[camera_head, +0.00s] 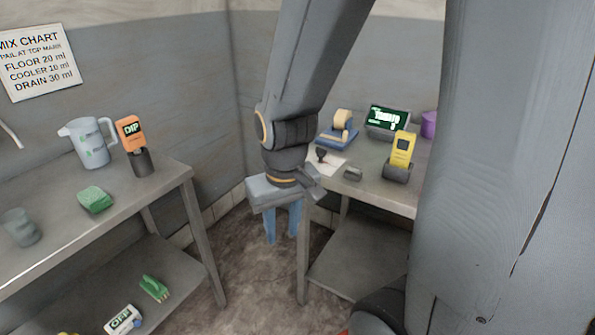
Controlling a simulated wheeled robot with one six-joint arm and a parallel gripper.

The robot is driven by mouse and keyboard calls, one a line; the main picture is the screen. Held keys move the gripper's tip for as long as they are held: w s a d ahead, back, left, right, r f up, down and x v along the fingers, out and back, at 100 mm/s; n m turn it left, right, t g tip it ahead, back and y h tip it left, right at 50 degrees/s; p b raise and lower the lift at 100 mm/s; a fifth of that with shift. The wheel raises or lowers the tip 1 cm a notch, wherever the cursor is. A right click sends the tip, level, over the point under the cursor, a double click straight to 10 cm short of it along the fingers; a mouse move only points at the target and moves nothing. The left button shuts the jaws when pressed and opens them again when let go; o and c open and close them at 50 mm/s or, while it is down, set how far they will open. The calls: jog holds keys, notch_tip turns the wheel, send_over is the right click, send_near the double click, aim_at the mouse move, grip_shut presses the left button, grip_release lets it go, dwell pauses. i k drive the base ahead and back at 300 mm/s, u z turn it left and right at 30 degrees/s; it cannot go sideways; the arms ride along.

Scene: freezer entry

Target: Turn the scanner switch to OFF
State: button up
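A yellow handheld device (402,148) stands in a dark cradle (397,172) on the right table; it may be the scanner. An orange handheld device marked DIP (131,132) stands in a dark holder (140,161) on the left table. I cannot make out a switch or its position on either. My gripper (281,238) hangs pointing down between the two tables, in front of the right table's left corner. Its two blue fingers are apart with nothing seen between them. It is well away from both devices.
The right table (385,191) also holds a tape dispenser (341,127), a lit display (387,121), a stamp on paper and a small grey block (353,174). Floor between is clear.

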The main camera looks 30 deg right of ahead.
aim_at(321, 152)
jog(key=z, duration=0.75)
jog(key=i, duration=0.6)
